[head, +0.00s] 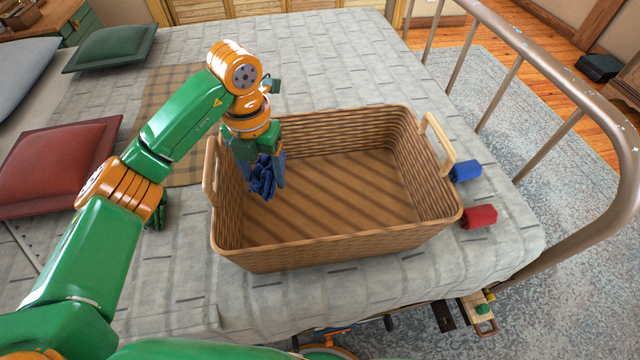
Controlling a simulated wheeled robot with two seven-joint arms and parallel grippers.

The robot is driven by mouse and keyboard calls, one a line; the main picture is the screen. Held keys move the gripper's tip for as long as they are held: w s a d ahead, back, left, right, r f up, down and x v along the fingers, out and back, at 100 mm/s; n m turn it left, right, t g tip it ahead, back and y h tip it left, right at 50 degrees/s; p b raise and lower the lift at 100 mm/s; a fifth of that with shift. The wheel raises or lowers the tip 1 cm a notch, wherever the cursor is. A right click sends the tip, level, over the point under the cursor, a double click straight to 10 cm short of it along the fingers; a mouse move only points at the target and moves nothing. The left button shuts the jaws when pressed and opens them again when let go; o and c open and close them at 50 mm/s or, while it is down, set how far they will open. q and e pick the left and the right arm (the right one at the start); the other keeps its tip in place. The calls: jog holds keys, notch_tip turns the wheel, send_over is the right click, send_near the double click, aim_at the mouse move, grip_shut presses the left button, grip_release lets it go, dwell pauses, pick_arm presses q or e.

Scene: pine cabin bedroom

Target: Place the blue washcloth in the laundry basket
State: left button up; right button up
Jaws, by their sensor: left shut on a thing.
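The laundry basket (345,252) is a brown woven rectangular basket with two light handles, standing on the bed. The blue washcloth (263,181) is a crumpled dark blue cloth. My left gripper (265,180) points down inside the left part of the basket opening and is shut on the washcloth. The cloth hangs between the fingers, over the basket's floor near the left wall. I cannot tell whether it touches the floor. The rest of the basket floor that shows is empty. My right gripper does not show.
A rolled blue cloth (465,171) and a rolled red cloth (479,216) lie on the bed (390,278) right of the basket. A metal bed rail (540,75) curves along the right. Red (62,165) and green (110,47) pillows lie at left.

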aim_at(272, 213)
pick_arm(q)
jog(key=shift+s+f, duration=0.1)
jog(key=shift+f, duration=0.05)
jog(key=f, duration=0.9)
jog(key=shift+s+f, duration=0.2)
jog(key=shift+s, duration=0.05)
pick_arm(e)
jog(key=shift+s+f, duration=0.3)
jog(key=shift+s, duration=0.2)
pick_arm(q)
jog(key=shift+b, duration=0.35)
jog(key=shift+f, duration=0.2)
jog(key=o, duration=1.3)
jog(key=shift+r, duration=0.1)
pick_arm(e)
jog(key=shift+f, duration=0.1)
pick_arm(q)
jog(key=shift+r, duration=0.1)
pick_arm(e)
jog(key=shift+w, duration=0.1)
